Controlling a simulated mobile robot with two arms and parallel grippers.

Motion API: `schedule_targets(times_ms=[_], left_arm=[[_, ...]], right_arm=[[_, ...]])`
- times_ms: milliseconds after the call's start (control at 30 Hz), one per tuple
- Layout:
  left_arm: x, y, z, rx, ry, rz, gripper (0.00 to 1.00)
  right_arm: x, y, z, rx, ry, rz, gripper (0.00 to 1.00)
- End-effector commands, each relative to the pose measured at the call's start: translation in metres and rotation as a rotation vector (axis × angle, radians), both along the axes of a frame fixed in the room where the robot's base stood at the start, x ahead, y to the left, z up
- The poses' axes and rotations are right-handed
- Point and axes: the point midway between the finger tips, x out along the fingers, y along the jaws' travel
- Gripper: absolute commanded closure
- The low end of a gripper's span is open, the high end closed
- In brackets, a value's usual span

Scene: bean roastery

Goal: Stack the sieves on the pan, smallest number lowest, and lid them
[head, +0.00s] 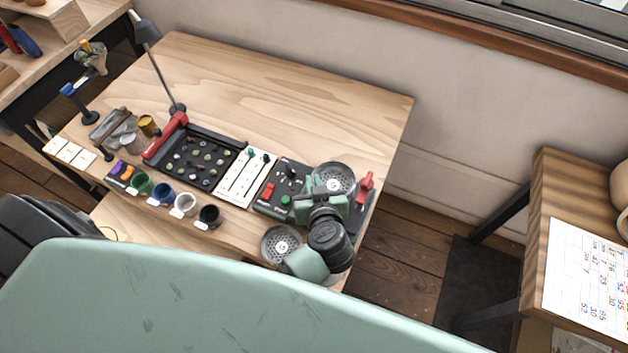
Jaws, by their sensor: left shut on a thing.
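A round grey sieve (338,174) with a perforated face and a small white label is at the right part of the desk. My left gripper (327,186) is at this sieve and shut on it, its wrist covering the near side. A second round grey sieve (276,246) lies near the desk's front edge, partly behind my arm. The numbers on both labels are too small to read. I cannot make out the pan or the lid. My right gripper is not in view.
A dark panel (270,204) with red and green parts lies beside my gripper, and a red handle (365,188) stands to its right. A white board (240,184), black bean tray (190,172), several colored cups and a lamp (147,32) stand left. The back of the desk is clear.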

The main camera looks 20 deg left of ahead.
Motion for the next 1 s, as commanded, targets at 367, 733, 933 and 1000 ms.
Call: schedule_targets(times_ms=[367,733,933,1000], left_arm=[[0.000,0.000,-0.001,0.000,0.000,0.000,1.00],[0.000,0.000,-0.008,0.001,-0.001,0.000,1.00],[0.000,0.000,-0.010,-0.001,0.000,0.000,0.84],[0.000,0.000,-0.010,-0.001,0.000,0.000,0.84]], right_arm=[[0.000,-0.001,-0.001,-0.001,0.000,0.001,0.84],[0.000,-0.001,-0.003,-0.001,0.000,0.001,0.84],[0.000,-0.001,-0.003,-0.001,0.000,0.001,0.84],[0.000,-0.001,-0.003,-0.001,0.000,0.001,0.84]])
